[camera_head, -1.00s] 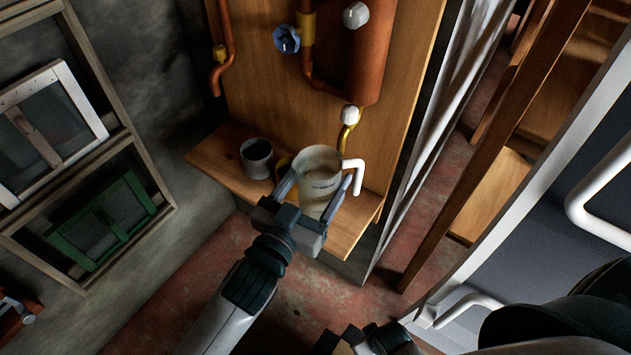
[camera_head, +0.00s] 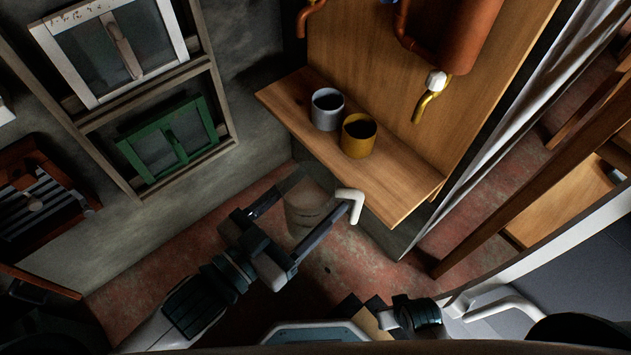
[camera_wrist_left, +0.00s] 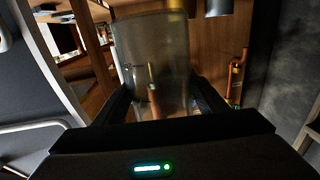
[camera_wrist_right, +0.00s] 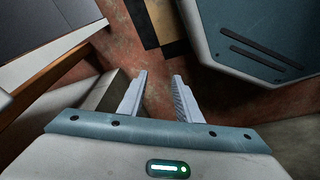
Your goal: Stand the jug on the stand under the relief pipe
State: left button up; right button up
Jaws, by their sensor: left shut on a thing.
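The jug (camera_head: 303,212) is see-through with a white bent handle. My left gripper (camera_head: 314,200) is shut on it and holds it upright or nearly so in front of the wooden shelf (camera_head: 390,180), over the floor. The jug also fills the middle of the left wrist view (camera_wrist_left: 152,65). A yellow pipe (camera_head: 428,102) with a white knob hangs over the shelf's right part. A copper pipe (camera_head: 311,14) ends above the shelf's left end. I cannot tell which is the relief pipe, and no separate stand shows. My right gripper (camera_wrist_right: 160,95) is open and empty.
A grey cup (camera_head: 327,112) and a yellow cup (camera_head: 358,138) stand on the shelf's left half; its right half is clear. A copper tank (camera_head: 455,30) is on the back board. Window frames (camera_head: 115,45) are at the left wall. A wooden post (camera_head: 520,160) rises at right.

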jog(key=shift+w+r, duration=0.1)
jog(key=shift+w, duration=0.15)
